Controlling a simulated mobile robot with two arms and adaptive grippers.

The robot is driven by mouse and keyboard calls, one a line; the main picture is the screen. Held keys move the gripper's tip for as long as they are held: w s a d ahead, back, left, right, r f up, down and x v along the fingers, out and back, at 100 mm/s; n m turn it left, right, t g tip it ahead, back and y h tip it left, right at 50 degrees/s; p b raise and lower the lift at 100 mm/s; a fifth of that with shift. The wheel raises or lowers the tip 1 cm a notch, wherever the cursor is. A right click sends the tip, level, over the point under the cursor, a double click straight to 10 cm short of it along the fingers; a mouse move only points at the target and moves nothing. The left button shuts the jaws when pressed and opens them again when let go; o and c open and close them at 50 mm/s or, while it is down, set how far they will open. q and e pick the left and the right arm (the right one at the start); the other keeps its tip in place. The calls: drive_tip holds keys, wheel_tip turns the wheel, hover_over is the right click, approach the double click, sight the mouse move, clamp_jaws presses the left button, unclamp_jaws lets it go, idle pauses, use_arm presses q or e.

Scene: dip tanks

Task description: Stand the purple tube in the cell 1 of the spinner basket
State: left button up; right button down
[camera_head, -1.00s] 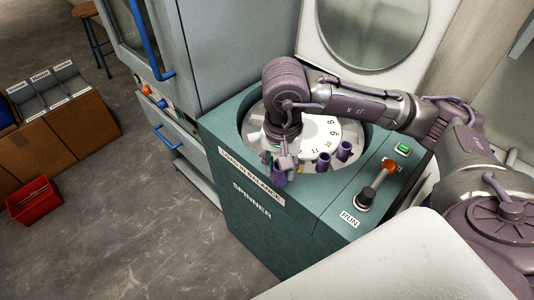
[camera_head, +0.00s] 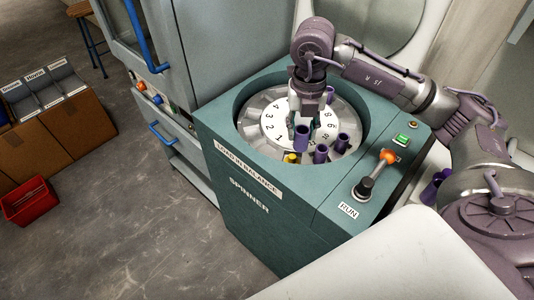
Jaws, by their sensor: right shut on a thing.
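My right gripper (camera_head: 302,122) points down over the spinner basket (camera_head: 252,131) and is shut on a purple tube (camera_head: 302,140). The tube hangs roughly upright in front of the numbered white dial (camera_head: 274,128); I cannot tell whether its bottom touches the basket. Two other purple tubes, one at the front (camera_head: 320,154) and one to its right (camera_head: 343,143), stand in the basket. A yellow-topped piece (camera_head: 291,157) sits at the basket's front. The gripper and tube hide part of the dial, and I cannot make out cell 1 itself. My left gripper is not in view.
The teal spinner housing (camera_head: 240,230) surrounds the basket with a raised rim. Its open lid (camera_head: 365,25) stands behind. A grey cabinet (camera_head: 200,45) stands left; a red bin (camera_head: 30,202) is on the floor.

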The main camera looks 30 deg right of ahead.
drive_tip(key=w+d+m, duration=0.1)
drive_tip(key=d+m, duration=0.3)
drive_tip(key=m, duration=1.1)
drive_tip(key=w+a+f+p, duration=0.1)
drive_tip(key=w+a+f, duration=0.1)
drive_tip(key=f, duration=0.1)
drive_tip(key=w+a+f, duration=0.3)
drive_tip(key=w+a+f+p, duration=0.1)
drive_tip(key=w+a+f, duration=0.1)
drive_tip(key=w+f, duration=0.1)
drive_tip(key=shift+w+a+f+p, duration=0.25)
drive_tip(key=shift+f+p, duration=0.05)
drive_tip(key=shift+f, duration=0.55)
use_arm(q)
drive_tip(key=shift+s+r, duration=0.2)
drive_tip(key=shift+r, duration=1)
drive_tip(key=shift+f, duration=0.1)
use_arm(e)
drive_tip(key=shift+f, duration=0.1)
drive_tip(key=c, duration=0.7)
unclamp_jaws()
drive_tip(key=shift+c, duration=0.2)
